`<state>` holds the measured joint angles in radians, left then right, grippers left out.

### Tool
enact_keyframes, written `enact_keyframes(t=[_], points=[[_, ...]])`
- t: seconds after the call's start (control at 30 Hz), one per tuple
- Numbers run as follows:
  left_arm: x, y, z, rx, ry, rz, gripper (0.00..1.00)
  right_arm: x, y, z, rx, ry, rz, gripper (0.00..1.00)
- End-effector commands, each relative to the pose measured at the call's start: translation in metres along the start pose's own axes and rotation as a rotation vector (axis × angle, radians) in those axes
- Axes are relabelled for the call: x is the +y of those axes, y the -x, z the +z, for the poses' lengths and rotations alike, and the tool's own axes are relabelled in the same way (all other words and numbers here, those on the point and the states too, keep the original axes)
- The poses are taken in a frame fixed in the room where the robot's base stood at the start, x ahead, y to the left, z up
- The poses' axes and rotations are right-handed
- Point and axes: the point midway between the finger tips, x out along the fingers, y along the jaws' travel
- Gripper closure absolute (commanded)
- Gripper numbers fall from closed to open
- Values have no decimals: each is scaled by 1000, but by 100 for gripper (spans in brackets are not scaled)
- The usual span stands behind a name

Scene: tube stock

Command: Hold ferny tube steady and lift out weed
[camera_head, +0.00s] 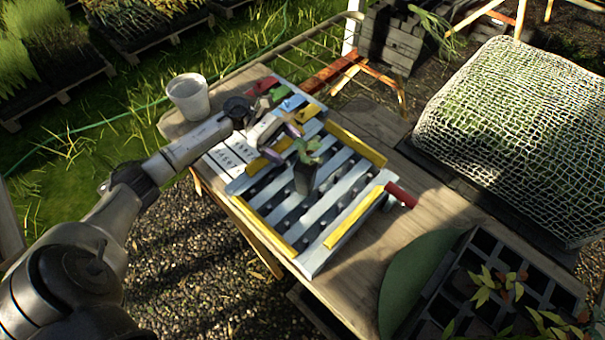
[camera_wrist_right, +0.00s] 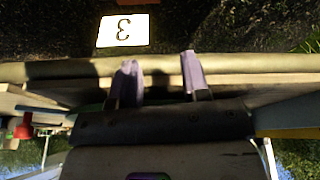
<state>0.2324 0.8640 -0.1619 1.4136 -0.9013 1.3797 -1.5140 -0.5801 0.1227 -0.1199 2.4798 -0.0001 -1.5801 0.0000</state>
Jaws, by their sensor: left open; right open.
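A dark tube (camera_head: 304,181) with a green leafy plant (camera_head: 307,150) stands upright on the slatted rack (camera_head: 345,225) in the head view. I cannot tell fern from weed in its foliage. My left gripper (camera_head: 285,142) is open, with its purple-tipped fingers just to the left of the plant. It appears empty, and I cannot tell whether a finger touches the leaves. My right gripper (camera_wrist_right: 161,80) is open and empty in the right wrist view, close to a wooden edge. The right gripper does not show in the head view, and the tube does not show in the right wrist view.
The rack has yellow strips and lies on a wooden table (camera_head: 430,205). A white pot (camera_head: 188,97) stands at the table's far left corner. A dark cell tray (camera_head: 450,300) with seedlings is at the front right. A netted bed (camera_head: 520,120) stands beyond. A numbered card (camera_wrist_right: 123,30) shows in the wrist view.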

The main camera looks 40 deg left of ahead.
Motion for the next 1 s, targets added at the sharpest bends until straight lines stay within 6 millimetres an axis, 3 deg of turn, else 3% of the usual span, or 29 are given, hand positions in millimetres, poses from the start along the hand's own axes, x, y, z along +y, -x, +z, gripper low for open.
enact_keyframes(t=[0.2, 0.47, 0.9, 1.0], points=[[-15, 3, -12, 78, -48, -153, 14, -2, -5, 1, 1, -5, -4, 57], [-23, -2, -13, 100, -62, -207, 14, -2, 2, -1, 1, -7, -5, 57], [-34, -55, -17, 98, -61, -207, 14, 1, 40, -13, 0, 0, -1, 57], [-36, -67, -24, 100, -64, -208, 14, 2, 30, -10, 3, 3, 2, 57]])
